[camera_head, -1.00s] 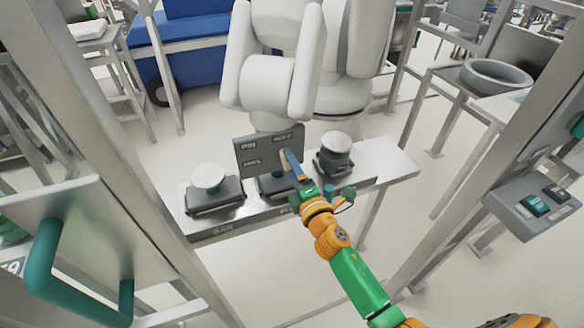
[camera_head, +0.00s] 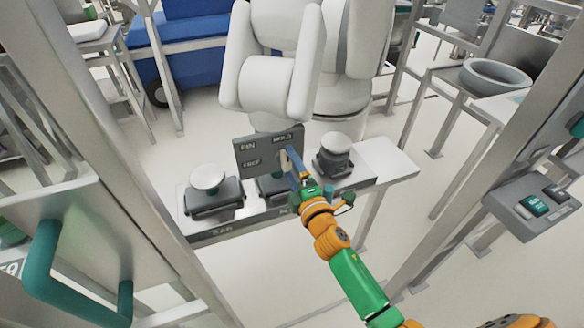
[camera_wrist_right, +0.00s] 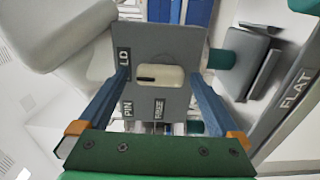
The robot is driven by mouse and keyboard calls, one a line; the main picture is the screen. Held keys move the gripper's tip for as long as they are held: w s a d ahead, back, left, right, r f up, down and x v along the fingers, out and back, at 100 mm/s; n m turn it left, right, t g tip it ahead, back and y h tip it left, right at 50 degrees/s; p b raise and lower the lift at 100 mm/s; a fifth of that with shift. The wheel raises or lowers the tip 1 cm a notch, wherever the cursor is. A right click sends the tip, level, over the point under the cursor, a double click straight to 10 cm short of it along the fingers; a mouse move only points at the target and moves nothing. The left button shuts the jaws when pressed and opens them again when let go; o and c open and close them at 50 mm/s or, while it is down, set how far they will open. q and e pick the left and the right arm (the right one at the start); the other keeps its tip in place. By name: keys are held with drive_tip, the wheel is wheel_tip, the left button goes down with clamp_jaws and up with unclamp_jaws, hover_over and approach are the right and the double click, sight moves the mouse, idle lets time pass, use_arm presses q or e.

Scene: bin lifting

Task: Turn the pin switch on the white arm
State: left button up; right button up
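A grey switch plate (camera_head: 255,153) with light labels stands in front of the white arm (camera_head: 268,82). In the right wrist view the plate (camera_wrist_right: 180,45) carries a pale oval switch knob (camera_wrist_right: 172,77) with a dark slot, lying crosswise. My right gripper (camera_head: 291,154) is at the right part of the plate. In the wrist view its two blue fingers (camera_wrist_right: 160,82) are apart, one on each side of the knob, with visible gaps. In the head view the fingers partly hide the knob. My left gripper is not in view.
Below the plate, a narrow bench (camera_head: 385,160) holds dark units with round white tops, one left (camera_head: 207,177) and one right (camera_head: 336,142). Metal posts stand at both sides. A panel with green handle (camera_head: 45,270) is at lower left, a button box (camera_head: 535,205) at right.

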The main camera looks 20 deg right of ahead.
drive_tip(key=s, duration=0.7)
drive_tip(key=shift+b, duration=0.3)
drive_tip(key=shift+d, duration=0.1)
drive_tip(key=shift+f, duration=0.1)
